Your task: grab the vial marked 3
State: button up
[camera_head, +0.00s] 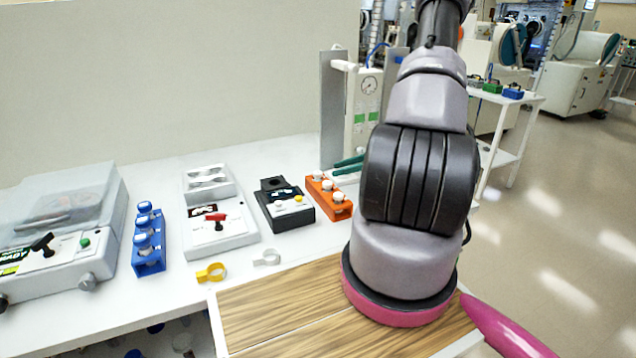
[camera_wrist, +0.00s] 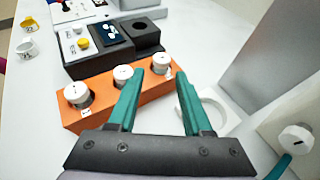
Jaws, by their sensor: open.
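An orange rack (camera_head: 338,209) holds three white-capped vials in a row; in the wrist view the rack (camera_wrist: 118,92) runs from lower left to upper right. The vials are the left vial (camera_wrist: 77,94), the middle vial (camera_wrist: 123,74) and the right vial (camera_wrist: 161,63). Small labels show beside the outer ones, but I cannot read which is marked 3. My gripper (camera_wrist: 173,74) has teal fingers, apart and empty. The teal fingers (camera_head: 348,165) also show behind the rack in the head view.
A black device (camera_head: 284,207) stands left of the orange rack. A blue vial rack (camera_head: 148,245), a white device (camera_head: 222,230) and yellow (camera_head: 211,272) and white (camera_head: 267,258) rings are farther left. A grey upright plate (camera_head: 333,105) and a gauge unit (camera_head: 364,100) stand behind.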

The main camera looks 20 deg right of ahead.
aim_at(318, 181)
jog(key=x, duration=0.6)
jog(key=shift+d+f, duration=0.1)
jog(key=shift+d, duration=0.05)
grip_shut()
